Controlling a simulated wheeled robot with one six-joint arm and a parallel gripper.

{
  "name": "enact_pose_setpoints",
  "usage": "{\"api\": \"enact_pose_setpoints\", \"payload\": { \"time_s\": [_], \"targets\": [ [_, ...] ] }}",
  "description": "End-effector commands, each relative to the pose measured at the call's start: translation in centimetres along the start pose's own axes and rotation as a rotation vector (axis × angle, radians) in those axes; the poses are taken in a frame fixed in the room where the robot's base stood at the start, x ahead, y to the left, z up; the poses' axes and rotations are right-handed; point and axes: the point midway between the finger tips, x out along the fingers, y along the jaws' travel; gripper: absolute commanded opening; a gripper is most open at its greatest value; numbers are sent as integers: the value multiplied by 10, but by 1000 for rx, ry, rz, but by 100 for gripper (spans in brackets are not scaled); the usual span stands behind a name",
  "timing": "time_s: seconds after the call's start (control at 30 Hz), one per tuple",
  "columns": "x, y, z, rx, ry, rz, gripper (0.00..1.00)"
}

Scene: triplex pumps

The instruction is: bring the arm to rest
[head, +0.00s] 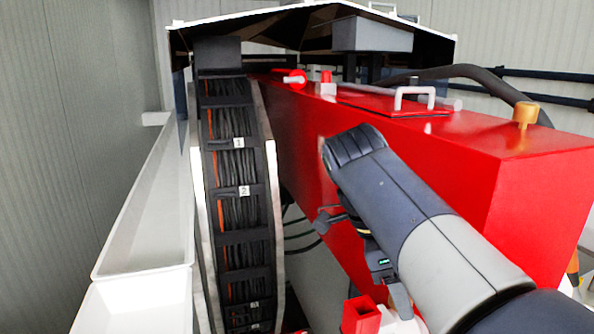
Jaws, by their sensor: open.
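My arm reaches up from the lower right corner, its grey and dark links in front of the large red housing (540,190). My gripper (330,218) is small and partly hidden behind the arm link. Its dark fingers stick out to the left of the link, and it is open. I see nothing held between the fingers. The fingers appear in front of the red housing's lower side; I cannot tell how far away that side is.
A black cable chain (232,190) with numbered tags runs down left of the housing. White troughs (150,215) stand farther left, by a grey wall. The housing top carries a silver handle (414,97) and a brass cap (526,115). A red square tube (361,315) stands below.

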Motion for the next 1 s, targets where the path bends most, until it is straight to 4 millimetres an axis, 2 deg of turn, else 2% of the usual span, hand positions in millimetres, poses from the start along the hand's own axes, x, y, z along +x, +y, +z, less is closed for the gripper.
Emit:
{"api": "enact_pose_setpoints", "payload": {
  "time_s": [0.7, 1.0],
  "targets": [
    [2, 4, 0, -565, -1, -237, 55],
    [1, 4, -1, -703, 0, -292, 55]
  ]
}}
